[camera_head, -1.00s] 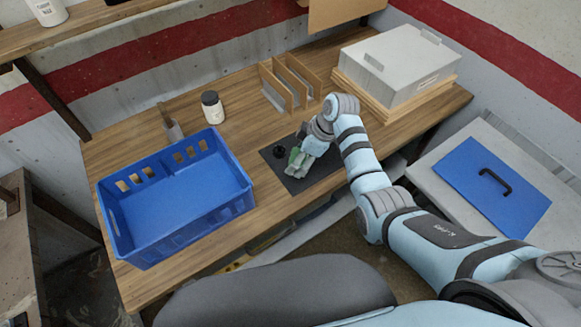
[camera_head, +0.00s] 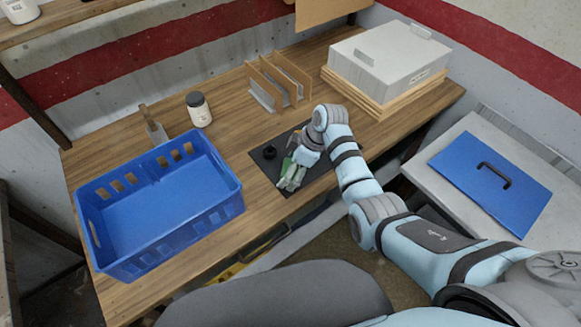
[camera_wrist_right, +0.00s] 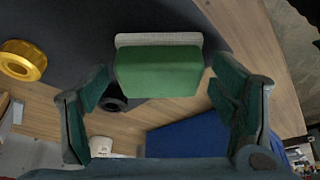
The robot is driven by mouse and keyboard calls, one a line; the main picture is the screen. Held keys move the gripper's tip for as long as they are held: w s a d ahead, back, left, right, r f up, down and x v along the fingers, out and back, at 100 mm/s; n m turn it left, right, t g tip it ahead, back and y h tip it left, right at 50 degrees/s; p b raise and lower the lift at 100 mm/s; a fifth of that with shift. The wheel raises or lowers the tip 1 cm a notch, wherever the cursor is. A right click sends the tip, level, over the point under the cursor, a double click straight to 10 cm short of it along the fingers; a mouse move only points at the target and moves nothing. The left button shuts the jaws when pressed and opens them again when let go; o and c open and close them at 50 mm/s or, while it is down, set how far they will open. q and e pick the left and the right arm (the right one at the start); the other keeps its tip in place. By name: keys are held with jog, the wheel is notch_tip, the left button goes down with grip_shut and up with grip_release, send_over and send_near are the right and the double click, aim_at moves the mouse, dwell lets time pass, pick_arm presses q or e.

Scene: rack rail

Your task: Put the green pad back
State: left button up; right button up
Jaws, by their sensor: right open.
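The green pad (camera_wrist_right: 158,72) has a pale grey strip along one edge. In the wrist view it sits between the fingers of my right gripper (camera_wrist_right: 160,108), with a gap on each side. The gripper is open. In the head view my right gripper (camera_head: 291,178) is low over the dark mat (camera_head: 265,166) near the table's front edge. A bit of the green pad (camera_head: 286,165) shows beside the fingers; most of it is hidden by them. My left gripper is out of view.
A black round piece (camera_head: 269,152) stands on the mat. A yellow ring (camera_wrist_right: 22,60) shows in the wrist view. A blue crate (camera_head: 160,235) stands left, a white-labelled jar (camera_head: 199,110) and wooden divider rack (camera_head: 280,82) behind, a grey box (camera_head: 388,60) back right. Bare wood lies between.

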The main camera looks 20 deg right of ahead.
jog(key=shift+r, duration=0.3)
jog(key=p+v, duration=0.1)
jog(key=v, duration=1.1)
jog(key=shift+p, duration=0.4)
jog(key=shift+f, duration=0.1)
